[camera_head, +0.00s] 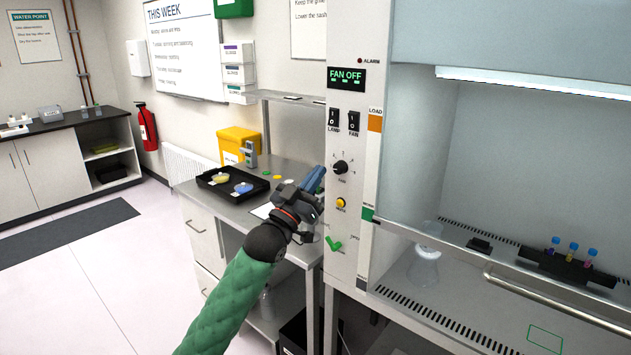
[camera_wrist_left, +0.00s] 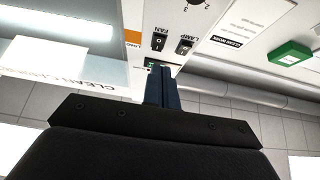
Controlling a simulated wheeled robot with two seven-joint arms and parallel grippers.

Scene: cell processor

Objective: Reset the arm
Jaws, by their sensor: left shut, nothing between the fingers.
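My left arm comes in from the bottom in a green sleeve. My left gripper (camera_head: 315,178) is in front of the side table, just left of the hood's control panel (camera_head: 346,215). Its blue fingers are together with nothing between them, and they point up and away. In the left wrist view the closed fingers (camera_wrist_left: 163,80) stand in front of the panel with its FAN and LAMP switches and partly cover the lit display. Whether the fingertips touch anything cannot be told. My right gripper is not in view.
A black tray (camera_head: 233,193) with dishes lies on the side table (camera_head: 205,205). The fume hood at right holds a flask (camera_head: 424,268) and a tube rack (camera_head: 566,268) behind its sash handle (camera_head: 550,305).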

